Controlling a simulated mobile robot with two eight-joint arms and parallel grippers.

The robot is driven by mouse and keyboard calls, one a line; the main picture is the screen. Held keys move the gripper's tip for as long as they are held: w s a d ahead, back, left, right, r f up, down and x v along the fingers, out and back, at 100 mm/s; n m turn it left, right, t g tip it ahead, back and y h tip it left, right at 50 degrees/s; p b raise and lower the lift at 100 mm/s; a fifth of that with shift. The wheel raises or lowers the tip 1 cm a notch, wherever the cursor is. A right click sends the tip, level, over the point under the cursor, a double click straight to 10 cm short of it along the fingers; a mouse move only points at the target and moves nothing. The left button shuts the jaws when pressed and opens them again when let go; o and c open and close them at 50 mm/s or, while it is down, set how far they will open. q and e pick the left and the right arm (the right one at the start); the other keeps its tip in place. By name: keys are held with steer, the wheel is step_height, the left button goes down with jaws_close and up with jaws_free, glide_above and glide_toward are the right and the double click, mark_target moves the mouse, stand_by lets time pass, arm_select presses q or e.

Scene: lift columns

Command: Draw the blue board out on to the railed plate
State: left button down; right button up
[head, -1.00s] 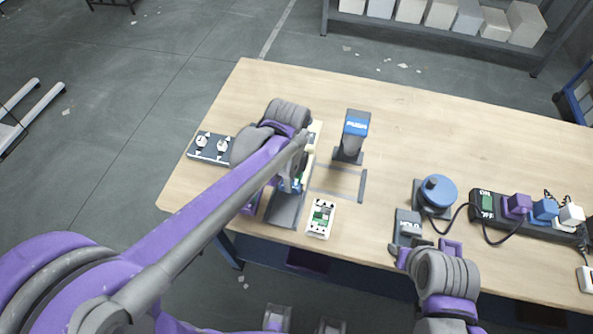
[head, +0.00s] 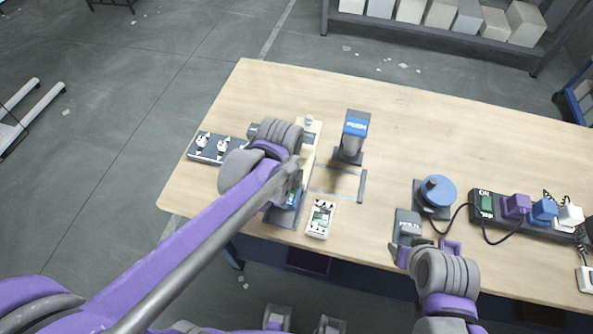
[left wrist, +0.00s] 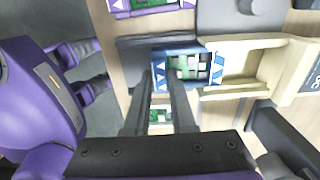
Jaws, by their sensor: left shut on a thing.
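The blue board (left wrist: 188,68) carries a green-and-white pattern and shows in the left wrist view, with its right end at the mouth of the cream housing (left wrist: 245,62). Its left part lies over the dark railed plate (left wrist: 138,52). My left gripper (left wrist: 167,82) is shut on the board's near edge. In the head view the board (head: 293,198) is partly hidden by my left arm, and the plate (head: 283,216) reaches the table's front edge. My right gripper (head: 426,250) is apart from these, at the front edge near a grey box, and looks open.
A white module (head: 320,219) lies just right of the plate. A stand with a blue PUSH top (head: 352,135) is behind it. A dial panel (head: 213,148) is at left. A blue round knob (head: 437,191) and a power strip (head: 525,213) are at right.

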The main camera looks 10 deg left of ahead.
arm_select(q)
steer(key=shift+s, duration=1.75)
arm_select(e)
steer(key=shift+w+r, duration=0.1)
steer(key=shift+r, duration=0.25)
arm_select(q)
steer(key=c, duration=0.8)
jaws_free()
step_height(320, 180, up, 6)
steer(key=p, duration=0.4)
steer(key=shift+w, duration=0.1)
arm_select(e)
steer(key=shift+t, duration=0.3)
steer(key=r, duration=0.1)
steer(key=w+r, duration=0.1)
steer(key=r, duration=0.1)
steer(key=w+r, duration=0.1)
steer(key=r, duration=0.1)
steer(key=shift+w+r, duration=0.1)
steer(key=shift+w, duration=0.1)
steer(key=shift+s, duration=0.1)
